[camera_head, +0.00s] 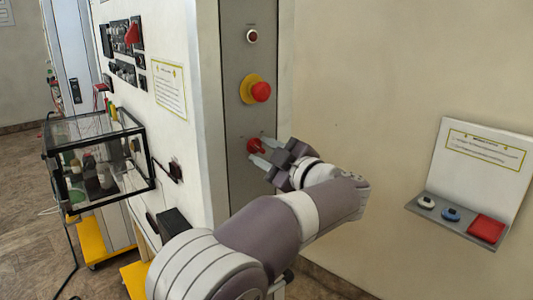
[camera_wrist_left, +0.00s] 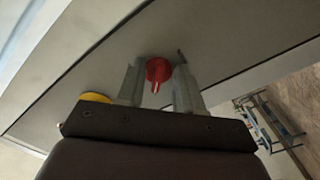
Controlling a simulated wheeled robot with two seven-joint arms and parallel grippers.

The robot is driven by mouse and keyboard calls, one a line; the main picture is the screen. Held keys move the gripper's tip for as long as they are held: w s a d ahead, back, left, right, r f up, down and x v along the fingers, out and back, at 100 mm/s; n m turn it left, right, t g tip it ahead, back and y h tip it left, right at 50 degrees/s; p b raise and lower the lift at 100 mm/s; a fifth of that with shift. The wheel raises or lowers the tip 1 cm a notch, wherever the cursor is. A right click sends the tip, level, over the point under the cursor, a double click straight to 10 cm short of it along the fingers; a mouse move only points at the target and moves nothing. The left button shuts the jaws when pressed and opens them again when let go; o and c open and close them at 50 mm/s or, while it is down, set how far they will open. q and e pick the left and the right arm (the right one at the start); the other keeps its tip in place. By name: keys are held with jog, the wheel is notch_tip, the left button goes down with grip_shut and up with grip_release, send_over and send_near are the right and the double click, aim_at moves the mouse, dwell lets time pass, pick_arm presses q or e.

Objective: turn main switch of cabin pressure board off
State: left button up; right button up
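The main switch is a red rotary knob (camera_head: 256,146) low on the narrow grey board (camera_head: 236,110). My left gripper (camera_head: 262,151) is at the switch, its two fingers spread and reaching toward the board. In the left wrist view the red knob (camera_wrist_left: 157,69) lies between the fingertips of the left gripper (camera_wrist_left: 159,75), with one finger on each side. The knob's lighter ridge points down toward the gripper's palm. I cannot tell whether the fingers touch the knob. My right gripper is not in view.
Above the switch are a red emergency button (camera_head: 261,92) on a yellow base and a small red lamp (camera_head: 252,36). A clear box (camera_head: 98,165) juts out at left. A wall shelf (camera_head: 455,222) holds small items at right.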

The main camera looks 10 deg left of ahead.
pick_arm(q)
jog(key=b+v, duration=0.3)
jog(key=v, duration=0.9)
jog(key=shift+s+d, duration=0.25)
